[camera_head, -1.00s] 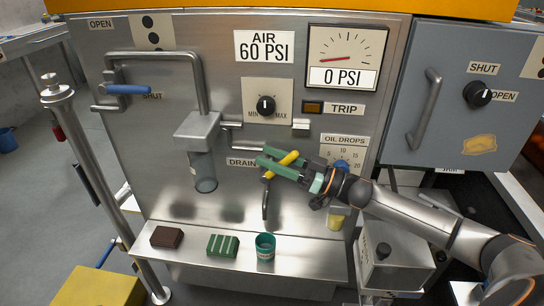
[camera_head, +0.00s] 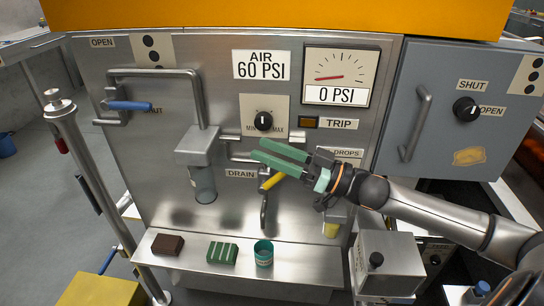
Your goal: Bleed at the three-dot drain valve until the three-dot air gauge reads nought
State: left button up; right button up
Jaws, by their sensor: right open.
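The steel cabinet (camera_head: 112,160) has a plate with black dots (camera_head: 152,50) at its upper left. The yellow drain valve handle (camera_head: 273,180) sits beside the DRAIN label and slants up to the right. Its upper end is hidden behind my gripper. My right gripper (camera_head: 264,153) comes in from the right, open, with green fingers over and above the handle. I cannot tell whether they touch it. My left gripper is out of view.
The AIR 60 PSI label (camera_head: 261,65) is left of the gauge. A knob (camera_head: 263,121) and the TRIP button (camera_head: 309,122) are above my gripper. A brown block (camera_head: 168,244), a green block (camera_head: 222,252) and a teal cup (camera_head: 263,253) stand on the ledge.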

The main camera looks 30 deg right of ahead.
pick_arm(q)
jog(key=p, duration=0.1)
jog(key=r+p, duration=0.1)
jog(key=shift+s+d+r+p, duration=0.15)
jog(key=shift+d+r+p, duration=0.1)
jog(key=shift+p, duration=0.1)
pick_arm(e)
jog(key=s+a+r, duration=0.3)
jog(key=s, duration=0.4)
jog(key=shift+s+a+r, duration=0.15)
jog(key=shift+a+r, duration=0.1)
jog(key=shift+a, duration=0.15)
jog(key=shift+c, duration=0.3)
